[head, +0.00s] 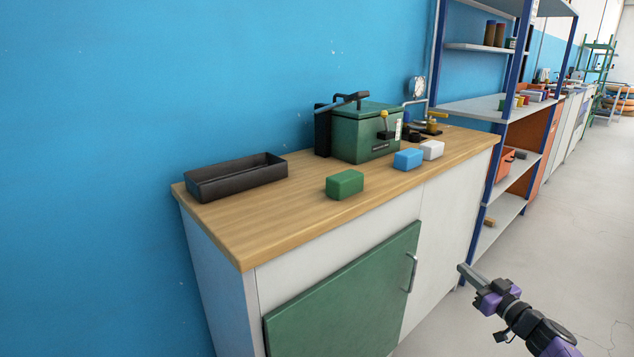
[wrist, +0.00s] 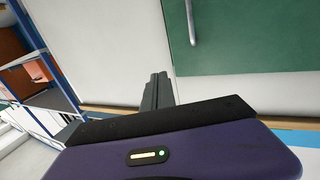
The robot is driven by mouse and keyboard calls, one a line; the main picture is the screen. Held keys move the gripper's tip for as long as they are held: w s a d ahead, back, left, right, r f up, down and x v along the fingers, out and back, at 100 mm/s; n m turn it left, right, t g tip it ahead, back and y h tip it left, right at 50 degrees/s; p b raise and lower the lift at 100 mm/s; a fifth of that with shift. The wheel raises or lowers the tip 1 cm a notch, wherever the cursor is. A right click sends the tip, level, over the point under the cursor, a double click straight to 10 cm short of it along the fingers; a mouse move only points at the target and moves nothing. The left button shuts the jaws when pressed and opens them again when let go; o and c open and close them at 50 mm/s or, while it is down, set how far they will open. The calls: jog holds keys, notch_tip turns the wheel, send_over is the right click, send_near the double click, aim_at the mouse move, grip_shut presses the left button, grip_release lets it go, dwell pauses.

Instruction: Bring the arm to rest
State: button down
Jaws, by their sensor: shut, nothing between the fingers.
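My gripper (head: 466,272) is at the lower right of the head view, in front of the cabinet and below the level of its wooden top. Its fingers are shut and hold nothing. In the wrist view the closed fingers (wrist: 156,90) point at the pale cabinet front, beside the green door (wrist: 245,35). My gripper appears apart from the cabinet, though the exact gap is hard to tell. My purple and black arm reaches in from the lower right corner of the head view.
The wooden worktop (head: 260,228) bears a black tray (head: 235,184), a green machine (head: 363,132), and green (head: 345,184), blue (head: 408,159) and white (head: 433,150) blocks. A blue-framed shelf (head: 470,105) stands behind at the right. The floor (head: 560,220) on the right is clear.

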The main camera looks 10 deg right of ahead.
jog(key=a+r+n+t+h, duration=0.1)
jog(key=a+r+t+h, duration=0.15)
jog(key=r, duration=0.45)
jog(key=s+a+f+m+t+h, duration=0.1)
jog(key=s+a+f+m+h, duration=0.1)
jog(key=s+a, duration=0.6)
jog(key=s+a+f+m+h, duration=0.2)
jog(key=s+a, duration=0.4)
jog(key=a, duration=0.3)
jog(key=s+a+r+g+y, duration=0.15)
jog(key=s+a, duration=0.35)
jog(key=s, duration=0.9)
jog(key=s+a+n+g+y, duration=0.1)
jog(key=s+a+g, duration=0.25)
jog(key=s, duration=1.05)
jog(key=s+a+g+y, duration=0.15)
jog(key=s+a, duration=0.35)
jog(key=s, duration=1)
notch_tip(320, 180, up, 24)
jog(key=p, duration=2.4)
jog(key=shift+w+f, duration=0.25)
jog(key=shift+w, duration=0.1)
